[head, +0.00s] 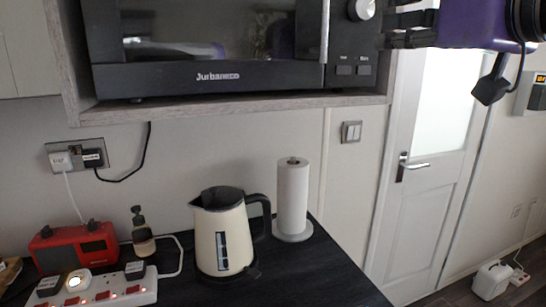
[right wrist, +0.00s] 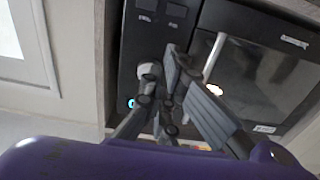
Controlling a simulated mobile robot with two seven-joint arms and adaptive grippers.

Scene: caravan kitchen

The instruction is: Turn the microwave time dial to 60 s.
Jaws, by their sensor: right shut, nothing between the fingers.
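The black microwave (head: 210,50) sits in a wooden cabinet niche at the top of the head view. Its silver time dial (head: 361,9) is on the control panel at its right side, cut by the upper picture edge; its setting cannot be read. My right gripper (head: 390,27) is just right of the dial and panel, apart from the dial in the head view, shut and empty. In the right wrist view, turned upside down, its fingers stand before the microwave's panel (right wrist: 152,22) and partly hide it. My left gripper is not in view.
The niche's wooden edge (head: 240,107) runs below the microwave. On the dark counter stand a cream kettle (head: 222,238), a paper towel roll (head: 292,197), a soap bottle (head: 142,236), a red radio (head: 75,247) and a power strip (head: 120,288). A white door (head: 415,200) is at right.

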